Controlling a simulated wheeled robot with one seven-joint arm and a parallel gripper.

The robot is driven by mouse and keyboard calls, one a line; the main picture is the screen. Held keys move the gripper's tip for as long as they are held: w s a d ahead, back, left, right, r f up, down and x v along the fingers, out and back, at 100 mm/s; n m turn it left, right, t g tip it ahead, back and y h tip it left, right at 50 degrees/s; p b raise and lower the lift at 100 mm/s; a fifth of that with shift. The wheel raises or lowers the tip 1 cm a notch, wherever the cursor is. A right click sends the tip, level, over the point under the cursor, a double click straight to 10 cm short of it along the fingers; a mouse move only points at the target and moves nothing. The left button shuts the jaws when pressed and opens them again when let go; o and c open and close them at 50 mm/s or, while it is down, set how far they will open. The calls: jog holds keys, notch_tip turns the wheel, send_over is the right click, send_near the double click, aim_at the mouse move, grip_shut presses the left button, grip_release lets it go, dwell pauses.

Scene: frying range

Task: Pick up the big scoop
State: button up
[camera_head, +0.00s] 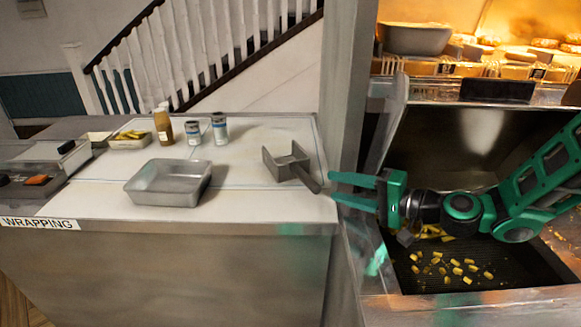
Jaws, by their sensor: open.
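The big scoop (285,166) is a grey metal scoop lying on the white counter near its right end. Its handle (307,180) points down and to the right, toward my gripper. My gripper (330,186) is green and comes in from the right, with its fingers pointing left. It is open, and its fingertips are near the end of the handle. I cannot tell from this view whether they touch the handle or are just apart from it. Nothing shows held between the fingers.
A grey metal tray (168,183) sits left of the scoop. A brown bottle (163,126) and two cans (219,129) stand behind it. At right, a fry station (450,285) with scattered fries lies below my arm. A pillar (346,90) rises behind. Counter between tray and scoop is clear.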

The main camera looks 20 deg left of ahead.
aim_at(314, 182)
jog(key=shift+x, duration=1.2)
jog(key=x, duration=0.3)
jog(key=shift+s+a, duration=0.2)
jog(key=shift+a, duration=0.25)
jog(key=shift+w+a+f, duration=0.1)
jog(key=shift+w+a, duration=0.2)
jog(key=shift+a, duration=0.3)
grip_shut()
